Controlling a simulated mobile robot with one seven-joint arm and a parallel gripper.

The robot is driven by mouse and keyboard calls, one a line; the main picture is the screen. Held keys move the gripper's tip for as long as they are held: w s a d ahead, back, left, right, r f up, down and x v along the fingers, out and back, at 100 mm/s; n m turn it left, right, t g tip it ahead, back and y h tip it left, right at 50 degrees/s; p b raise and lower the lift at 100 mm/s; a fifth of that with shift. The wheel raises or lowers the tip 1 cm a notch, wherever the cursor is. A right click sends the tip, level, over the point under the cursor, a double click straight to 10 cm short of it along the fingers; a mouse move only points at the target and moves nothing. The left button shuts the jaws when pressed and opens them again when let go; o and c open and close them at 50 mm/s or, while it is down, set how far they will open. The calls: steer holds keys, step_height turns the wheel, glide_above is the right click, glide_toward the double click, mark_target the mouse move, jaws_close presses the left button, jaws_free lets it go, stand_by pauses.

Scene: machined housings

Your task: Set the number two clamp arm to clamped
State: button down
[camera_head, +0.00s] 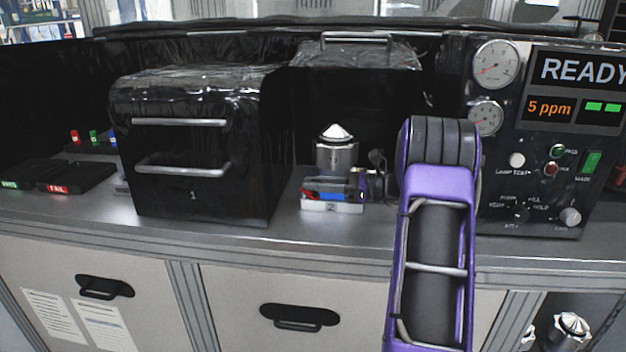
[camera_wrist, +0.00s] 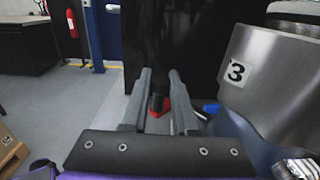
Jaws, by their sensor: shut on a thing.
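In the head view a white base block (camera_head: 333,206) marked 2 stands on the bench, bearing a shiny metal housing (camera_head: 336,155) with a conical top. A red piece (camera_head: 311,195) and a blue piece show low at the housing's front. My gripper (camera_head: 352,186) is beside them, partly hidden by my purple arm. In the wrist view my gripper (camera_wrist: 160,100) is shut on a dark, upright, post-like part (camera_wrist: 159,97) with red at its foot (camera_wrist: 160,112), apparently the clamp arm. Whether the clamp is open or clamped cannot be told.
A black box marked 1 (camera_head: 195,160) with two bar handles stands left of the fixture. A control panel (camera_head: 540,140) reading READY stands to the right. A metal surface labelled 3 (camera_wrist: 262,75) is close on the right in the wrist view. Trays (camera_head: 80,178) lie far left.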

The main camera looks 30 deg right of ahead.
steer(key=shift+d+g, duration=0.1)
steer(key=shift+g, duration=0.2)
steer(key=c, duration=0.7)
jaws_free()
step_height(320, 180, up, 10)
steer(key=shift+r+p, duration=0.1)
steer(key=shift+p, duration=0.4)
